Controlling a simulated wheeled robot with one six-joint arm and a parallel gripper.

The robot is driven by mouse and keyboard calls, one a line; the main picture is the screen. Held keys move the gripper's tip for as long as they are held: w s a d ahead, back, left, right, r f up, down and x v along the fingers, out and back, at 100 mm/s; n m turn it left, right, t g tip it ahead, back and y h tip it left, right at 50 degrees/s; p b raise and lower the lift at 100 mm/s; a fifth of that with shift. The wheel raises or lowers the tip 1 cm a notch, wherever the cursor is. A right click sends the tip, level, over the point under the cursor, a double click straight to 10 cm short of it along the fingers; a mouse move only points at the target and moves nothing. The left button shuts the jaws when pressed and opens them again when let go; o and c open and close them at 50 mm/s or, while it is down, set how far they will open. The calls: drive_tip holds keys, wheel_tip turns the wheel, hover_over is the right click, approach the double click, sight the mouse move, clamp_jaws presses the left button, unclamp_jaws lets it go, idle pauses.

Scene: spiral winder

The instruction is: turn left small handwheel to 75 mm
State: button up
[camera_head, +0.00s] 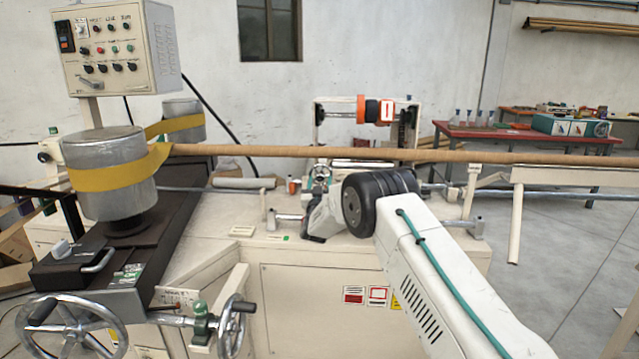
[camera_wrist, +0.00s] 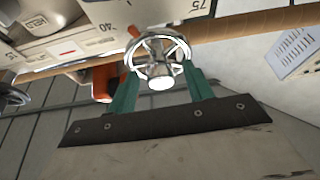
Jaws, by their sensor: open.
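In the wrist view a small shiny spoked handwheel (camera_wrist: 172,45) with a bright hub sits just beyond and between the fingertips of my gripper (camera_wrist: 158,72). Its two green fingers are apart, one on each side of the lower rim; I cannot tell whether they touch it. A light scale plate (camera_wrist: 75,35) behind the wheel shows the numbers 40 and 75. A small red mark shows near the wheel, left of its rim; the exact reading is not clear. In the head view a small metal handwheel (camera_head: 319,175) shows beside my arm, and my gripper is mostly hidden.
Larger handwheels (camera_head: 70,328) stand at the front left. A long brown tube (camera_head: 400,154) crosses above the machine bed (camera_head: 215,215). A winding drum (camera_head: 110,180) with a yellow belt is at left.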

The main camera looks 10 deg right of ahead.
drive_tip(key=shift+w+d+r, duration=0.1)
drive_tip(key=shift+w+r, duration=0.05)
drive_tip(key=shift+w, duration=0.15)
drive_tip(key=c, duration=1)
drive_tip(key=shift+o, duration=0.2)
